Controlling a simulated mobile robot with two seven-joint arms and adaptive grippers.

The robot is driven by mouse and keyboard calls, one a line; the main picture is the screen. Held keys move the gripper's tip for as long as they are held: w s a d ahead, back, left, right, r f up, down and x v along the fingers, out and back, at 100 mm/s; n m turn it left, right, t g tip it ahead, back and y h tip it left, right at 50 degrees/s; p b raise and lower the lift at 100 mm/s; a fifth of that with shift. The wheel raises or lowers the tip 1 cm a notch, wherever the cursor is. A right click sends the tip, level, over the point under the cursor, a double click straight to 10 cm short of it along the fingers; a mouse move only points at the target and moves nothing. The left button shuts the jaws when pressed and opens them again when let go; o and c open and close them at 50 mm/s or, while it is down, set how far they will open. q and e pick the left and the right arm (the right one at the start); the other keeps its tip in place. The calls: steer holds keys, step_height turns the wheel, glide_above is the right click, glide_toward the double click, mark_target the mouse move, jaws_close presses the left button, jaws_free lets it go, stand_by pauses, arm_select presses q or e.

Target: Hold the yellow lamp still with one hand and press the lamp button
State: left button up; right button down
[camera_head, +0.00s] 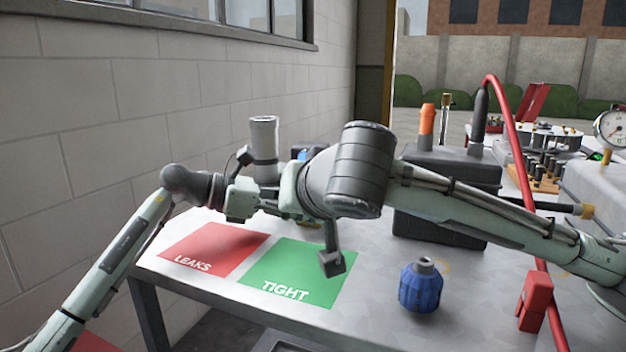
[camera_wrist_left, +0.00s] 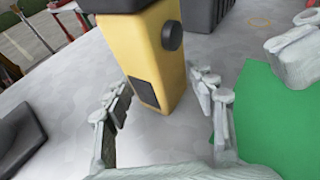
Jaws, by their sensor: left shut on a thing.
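The yellow lamp (camera_wrist_left: 145,55) shows large in the left wrist view, a boxy yellow body with a round dark knob (camera_wrist_left: 172,36) on one side and a dark panel low on another. My left gripper (camera_wrist_left: 160,95) has one finger on each side of the lamp's lower end and is shut on it. My left gripper cannot be made out there. My right arm (camera_head: 480,215) reaches in from the right; its fingers cannot be made out. I cannot tell whether the knob is the lamp button.
A red LEAKS mat (camera_head: 215,243) and a green TIGHT mat (camera_head: 300,270) lie at the table's front left. A blue ribbed part (camera_head: 420,290) stands right of them. A black box (camera_head: 440,225) and a red hose (camera_head: 515,150) stand behind my right arm. A wall borders the left.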

stand_by(0.3)
arm_select(q)
steer(key=o, duration=0.9)
steer(key=shift+o, duration=0.2)
